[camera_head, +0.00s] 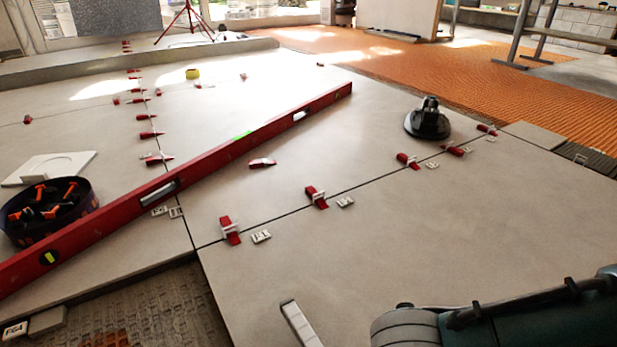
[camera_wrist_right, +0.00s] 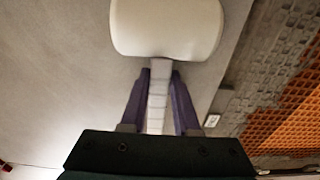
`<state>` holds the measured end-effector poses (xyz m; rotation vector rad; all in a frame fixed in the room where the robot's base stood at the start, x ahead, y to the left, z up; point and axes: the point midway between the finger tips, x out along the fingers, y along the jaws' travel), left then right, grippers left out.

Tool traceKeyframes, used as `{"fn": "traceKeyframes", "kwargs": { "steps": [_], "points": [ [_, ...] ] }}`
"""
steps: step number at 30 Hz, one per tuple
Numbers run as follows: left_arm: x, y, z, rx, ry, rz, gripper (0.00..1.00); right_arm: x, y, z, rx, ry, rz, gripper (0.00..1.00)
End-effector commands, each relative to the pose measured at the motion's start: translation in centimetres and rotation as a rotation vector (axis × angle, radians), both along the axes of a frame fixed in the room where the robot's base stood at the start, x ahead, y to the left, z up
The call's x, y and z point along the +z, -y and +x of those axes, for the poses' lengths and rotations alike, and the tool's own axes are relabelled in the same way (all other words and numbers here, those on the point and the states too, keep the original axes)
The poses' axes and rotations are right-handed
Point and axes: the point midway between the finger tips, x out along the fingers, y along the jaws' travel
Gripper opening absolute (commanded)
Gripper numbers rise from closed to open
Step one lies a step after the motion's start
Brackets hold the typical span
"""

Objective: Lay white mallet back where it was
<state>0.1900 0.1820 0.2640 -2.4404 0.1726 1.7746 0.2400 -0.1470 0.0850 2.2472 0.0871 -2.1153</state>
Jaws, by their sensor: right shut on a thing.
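The white mallet (camera_wrist_right: 166,28) shows in the right wrist view, with its pale, rounded head at the top and its light grey handle running down from it. My right gripper (camera_wrist_right: 161,85) is shut on the handle, one purple finger on each side. In the head view a light grey bar (camera_head: 300,325) at the bottom edge looks like part of the mallet's handle; the head is out of that view. Large grey tiles (camera_head: 400,235) lie below. I cannot tell whether the mallet touches the tile. My left gripper is not in view.
A long red level (camera_head: 215,170) lies diagonally across the tiles. A dark bucket (camera_head: 25,222) of clips stands at left. A black suction cup (camera_head: 428,122) is at right. Red wedges (camera_head: 317,197) line the joints. Bare tile lies in front; orange ribbed floor (camera_head: 500,75) lies behind.

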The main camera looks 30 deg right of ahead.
Motion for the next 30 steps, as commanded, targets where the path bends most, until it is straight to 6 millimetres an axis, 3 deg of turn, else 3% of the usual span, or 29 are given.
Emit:
{"fn": "traceKeyframes", "kwargs": {
  "steps": [1, 12, 13, 20, 30],
  "points": [
    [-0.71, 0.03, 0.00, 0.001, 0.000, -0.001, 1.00, -0.69, -0.05, 0.08, 0.000, 0.001, 0.001, 0.00],
    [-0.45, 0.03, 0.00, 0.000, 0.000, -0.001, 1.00, -0.73, -0.07, 0.07, -0.001, 0.001, 0.001, 0.00],
    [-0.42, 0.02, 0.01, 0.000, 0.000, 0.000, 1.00, -0.68, -0.04, 0.07, 0.000, 0.001, 0.001, 0.33],
    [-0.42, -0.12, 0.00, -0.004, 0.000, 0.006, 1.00, -0.66, -0.01, 0.06, 0.000, 0.001, 0.000, 0.59],
    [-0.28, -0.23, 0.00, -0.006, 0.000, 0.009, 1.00, -0.23, 0.01, 0.08, 0.000, 0.002, 0.000, 0.60]
  ]
}}
